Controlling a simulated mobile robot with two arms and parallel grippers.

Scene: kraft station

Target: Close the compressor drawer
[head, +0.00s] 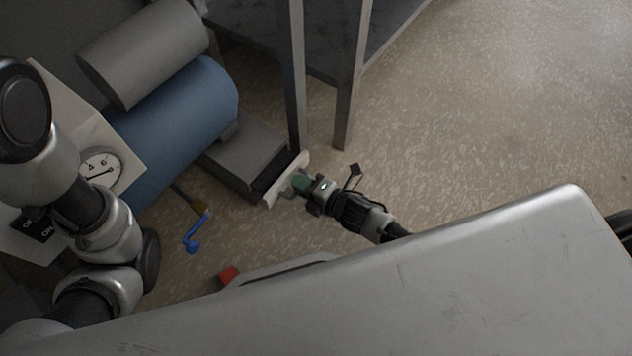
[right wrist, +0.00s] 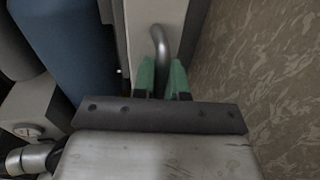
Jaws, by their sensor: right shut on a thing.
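The compressor (head: 175,130) has a blue tank with a grey cylinder above it, at the left in the head view. The compressor drawer is low beside it, with a pale front (head: 271,195) standing a little out from the grey housing (head: 247,150), a dark strip between them. My right gripper (head: 299,183) is at this front. In the right wrist view, its green fingers (right wrist: 163,77) are shut on the curved metal drawer handle (right wrist: 159,37). The fingers hide the handle's near end. My left arm shows at the left, but its gripper is out of view.
A dark metal table (head: 290,40) has legs standing close behind the drawer front. A blue-handled valve (head: 194,232) sticks out below the tank. A gauge panel (head: 128,145) is at the left. A red object (head: 229,276) lies low. Speckled floor (head: 480,120) is open to the right.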

